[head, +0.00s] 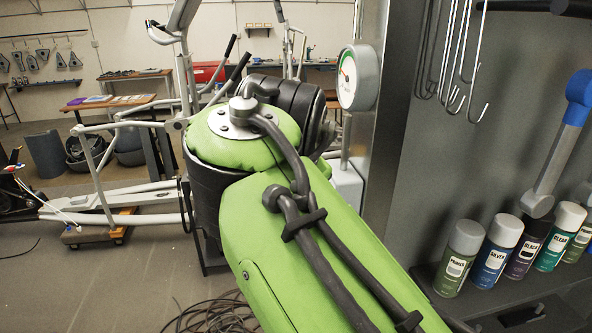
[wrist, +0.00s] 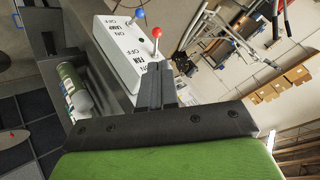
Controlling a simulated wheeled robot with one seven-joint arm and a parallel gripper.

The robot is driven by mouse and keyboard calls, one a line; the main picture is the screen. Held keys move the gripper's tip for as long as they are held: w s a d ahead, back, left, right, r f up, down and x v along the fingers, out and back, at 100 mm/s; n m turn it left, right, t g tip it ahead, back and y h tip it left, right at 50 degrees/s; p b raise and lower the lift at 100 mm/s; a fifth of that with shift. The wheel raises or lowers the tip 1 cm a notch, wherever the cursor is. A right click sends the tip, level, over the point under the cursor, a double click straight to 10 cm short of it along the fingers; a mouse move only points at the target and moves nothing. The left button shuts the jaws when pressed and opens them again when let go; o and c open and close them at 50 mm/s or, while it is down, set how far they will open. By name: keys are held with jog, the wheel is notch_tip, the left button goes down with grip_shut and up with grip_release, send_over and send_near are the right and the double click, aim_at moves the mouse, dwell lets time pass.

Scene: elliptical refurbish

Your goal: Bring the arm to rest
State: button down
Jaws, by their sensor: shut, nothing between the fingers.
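My gripper (wrist: 156,72) shows in the wrist view as two dark fingers pressed together, with nothing between them. Its tips overlap the lower right edge of a white switch box (wrist: 112,38); I cannot tell whether they touch it. The box has a red-knobbed lever (wrist: 156,32) by the FAN lettering and a blue-knobbed lever (wrist: 138,14) by LAMP. In the head view my green arm (head: 310,240) reaches across the middle, bent at a dark joint. My gripper is not visible in the head view.
Several spray cans (head: 457,258) stand on a grey shelf at right, below metal hooks (head: 465,70) and a blue-headed tool (head: 560,140). A round gauge (head: 358,77) is close behind the arm. An elliptical trainer (head: 100,180) stands at left. Coiled cable (head: 212,318) lies on the floor.

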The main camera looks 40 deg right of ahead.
jog(key=shift+s+a+r, duration=0.25)
jog(key=shift+a+r, duration=0.05)
jog(key=shift+a, duration=0.2)
jog(key=shift+s+a+r, duration=0.2)
jog(key=shift+a+r, duration=0.1)
jog(key=shift+a, duration=0.15)
jog(key=shift+s, duration=0.1)
